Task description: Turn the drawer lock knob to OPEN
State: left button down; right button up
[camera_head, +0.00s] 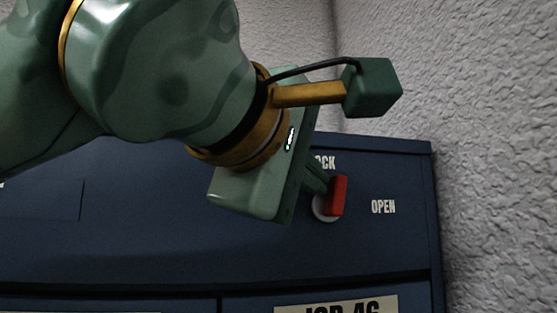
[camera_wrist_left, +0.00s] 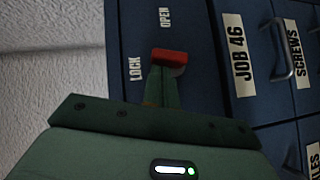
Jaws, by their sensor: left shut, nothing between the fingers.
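The lock knob is a red bar handle (camera_head: 336,196) on a pale round base (camera_head: 322,209), set in the blue cabinet front. The bar stands upright in the head view, its top end toward the partly covered LOCK label (camera_head: 325,162). The OPEN label (camera_head: 383,207) is to its right. In the wrist view the red bar (camera_wrist_left: 172,55) lies across the picture, just beyond my fingertips. My left gripper (camera_head: 322,185) is shut and empty, its fingertips close beside the left of the bar. I cannot tell whether they touch it. My right gripper is out of view.
The blue cabinet (camera_head: 130,245) has drawers below the knob, one labelled JOB 46 (camera_head: 337,305); the wrist view shows a drawer handle (camera_wrist_left: 281,50). A rough pale wall (camera_head: 500,130) stands behind and to the right. The panel around OPEN is clear.

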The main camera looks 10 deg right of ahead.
aim_at(343, 177)
pick_arm(q)
jog(key=m+y+p, duration=0.1)
jog(key=p, duration=0.3)
jog(key=d+r+m+g+y+p, duration=0.1)
jog(key=y+p, duration=0.1)
jog(key=p, duration=0.1)
jog(key=d+r+m+g+y+p, duration=0.1)
jog(key=y+p, duration=0.1)
jog(key=p, duration=0.2)
jog(key=shift+d+m+p, duration=0.15)
jog(key=shift+m+p, duration=0.2)
jog(key=shift+m, duration=0.05)
jog(key=shift+d+f+p, duration=0.1)
jog(key=shift+d+p, duration=0.1)
jog(key=shift+p, duration=0.15)
jog(key=shift+d+f, duration=0.15)
jog(key=shift+d, duration=0.2)
jog(key=shift+d+f, duration=0.25)
jog(key=shift+d, duration=0.6)
